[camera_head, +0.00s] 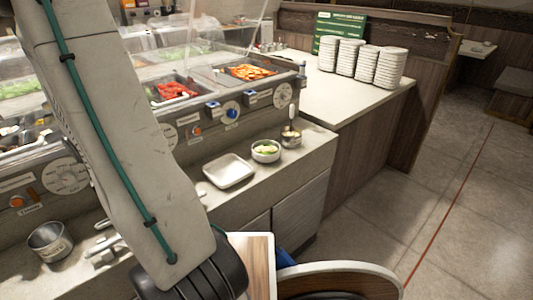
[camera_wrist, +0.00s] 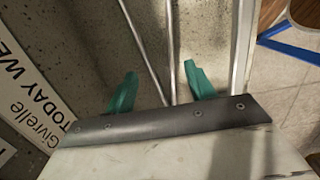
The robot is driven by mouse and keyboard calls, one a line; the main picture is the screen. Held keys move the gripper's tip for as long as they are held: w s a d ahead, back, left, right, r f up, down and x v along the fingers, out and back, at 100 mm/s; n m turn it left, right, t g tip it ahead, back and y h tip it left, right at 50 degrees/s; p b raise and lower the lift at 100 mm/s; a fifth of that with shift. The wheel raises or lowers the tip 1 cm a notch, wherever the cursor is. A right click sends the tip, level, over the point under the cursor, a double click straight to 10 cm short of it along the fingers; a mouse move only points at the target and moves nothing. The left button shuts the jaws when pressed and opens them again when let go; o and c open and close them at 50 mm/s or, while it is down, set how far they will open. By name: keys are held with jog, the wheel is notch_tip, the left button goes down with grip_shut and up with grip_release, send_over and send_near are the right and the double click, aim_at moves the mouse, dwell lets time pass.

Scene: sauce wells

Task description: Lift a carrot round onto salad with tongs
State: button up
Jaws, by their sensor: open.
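Orange carrot rounds (camera_head: 248,71) fill a pan in the far right well of the counter. A white bowl of green salad (camera_head: 265,150) stands on the lower ledge. In the wrist view, my gripper (camera_wrist: 162,88) has its two teal fingers spread apart. Two thin metal rods (camera_wrist: 171,45), apparently the arms of the tongs, run between the fingers over a grey speckled surface. I cannot tell whether the fingers touch them. My gripper is not visible in the head view, where my arm covers much of the left side.
An empty white square plate (camera_head: 229,171) and a small metal pot with a spoon (camera_head: 291,138) flank the salad bowl. A metal tin (camera_head: 49,243) stands at lower left. Red food (camera_head: 172,91) lies in another well. Stacked white plates (camera_head: 362,62) stand on the side counter.

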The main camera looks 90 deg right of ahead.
jog(key=shift+s+d+f, duration=0.1)
jog(key=shift+s+f, duration=0.05)
jog(key=shift+f, duration=1.7)
jog(key=c, duration=0.7)
notch_tip(320, 180, up, 12)
